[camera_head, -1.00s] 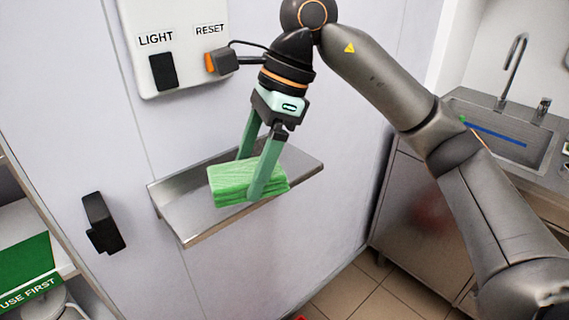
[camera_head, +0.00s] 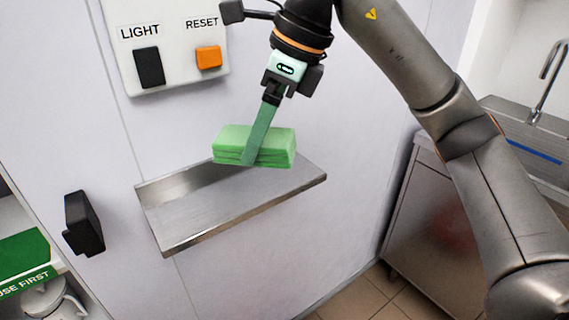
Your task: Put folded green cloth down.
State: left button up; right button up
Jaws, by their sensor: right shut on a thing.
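The folded green cloth (camera_head: 276,143) is a flat, layered block in the camera_head view. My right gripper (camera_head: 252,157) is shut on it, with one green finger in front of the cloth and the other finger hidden. The cloth appears held above the back right part of a small steel wall shelf (camera_head: 205,222). I cannot tell for sure whether its underside touches the shelf. The rest of the shelf is bare. My left gripper does not show.
A wall panel above the shelf carries a black LIGHT switch (camera_head: 149,67) and an orange RESET button (camera_head: 209,57). A black handle (camera_head: 84,223) juts out left of the shelf. A steel sink unit (camera_head: 440,215) stands at the right.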

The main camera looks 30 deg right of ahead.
jog(key=w+d+f, duration=0.3)
jog(key=w+d, duration=0.2)
send_over(278, 175)
jog(key=s, duration=0.2)
notch_tip(278, 175, down, 4)
jog(key=shift+w+d+f, duration=0.1)
jog(key=shift+w+d, duration=0.05)
jog(key=shift+w+d+f, duration=0.35)
jog(key=shift+f, duration=0.3)
jog(key=shift+w+d+f, duration=0.1)
jog(key=shift+f, duration=1.55)
jog(key=shift+f, duration=0.2)
jog(key=o, duration=1.1)
jog(key=shift+o, duration=0.2)
jog(key=shift+r, duration=0.1)
